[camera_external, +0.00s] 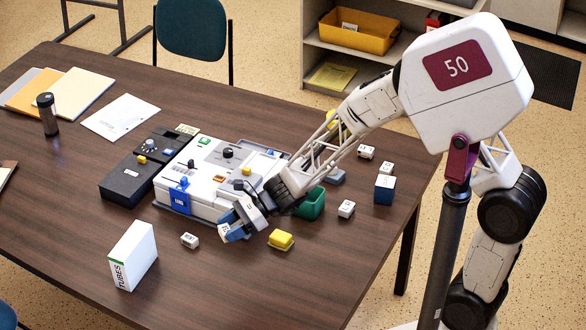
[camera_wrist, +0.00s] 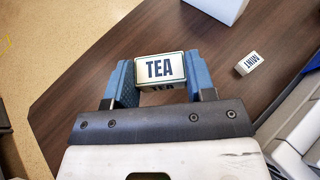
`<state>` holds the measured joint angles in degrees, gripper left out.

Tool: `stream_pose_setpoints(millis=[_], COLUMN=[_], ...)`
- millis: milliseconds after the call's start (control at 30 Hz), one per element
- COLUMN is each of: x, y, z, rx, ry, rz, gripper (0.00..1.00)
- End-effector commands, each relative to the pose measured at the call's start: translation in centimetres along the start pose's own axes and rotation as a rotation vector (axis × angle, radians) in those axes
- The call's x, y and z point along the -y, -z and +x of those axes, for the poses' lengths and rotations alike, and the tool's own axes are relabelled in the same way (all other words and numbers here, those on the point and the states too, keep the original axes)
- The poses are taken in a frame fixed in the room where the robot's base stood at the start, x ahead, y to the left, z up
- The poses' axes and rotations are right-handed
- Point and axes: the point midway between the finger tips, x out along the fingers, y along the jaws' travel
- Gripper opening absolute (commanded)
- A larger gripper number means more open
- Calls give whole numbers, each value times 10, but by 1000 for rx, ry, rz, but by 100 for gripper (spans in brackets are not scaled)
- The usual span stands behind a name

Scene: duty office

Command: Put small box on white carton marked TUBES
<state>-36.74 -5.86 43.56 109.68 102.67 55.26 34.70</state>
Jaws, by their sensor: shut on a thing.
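The white carton marked TUBES (camera_external: 138,256) stands upright near the table's front left, with a green band along its labelled side. A white shape at the top of the wrist view, likely this carton (camera_wrist: 222,8), is cut off by the frame edge. My gripper (camera_external: 232,226) is shut on a small box marked TEA (camera_wrist: 160,68), held between its two blue fingers. In the external view the small box (camera_external: 225,233) is partly hidden by the fingers. It is to the right of the carton and apart from it.
A small block marked MINT (camera_external: 190,240) lies between the carton and my gripper. A yellow block (camera_external: 281,240) lies to the right. A white and grey device (camera_external: 207,175) stands behind. A green bin (camera_external: 313,203) and several small blocks are further right.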

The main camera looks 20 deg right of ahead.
Motion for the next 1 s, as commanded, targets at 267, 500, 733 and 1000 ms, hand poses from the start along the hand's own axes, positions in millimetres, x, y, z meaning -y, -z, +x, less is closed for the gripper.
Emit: stream_pose_setpoints(millis=[267, 500, 733, 1000], x=[13, 19, 20, 20], y=[-36, -60, -70, -72], z=[58, 98, 116, 118], rx=[0, 0, 0, 0], ry=[-127, -211, -248, -252], rz=[-54, -88, -103, -105], gripper=[28, 28, 28, 28])
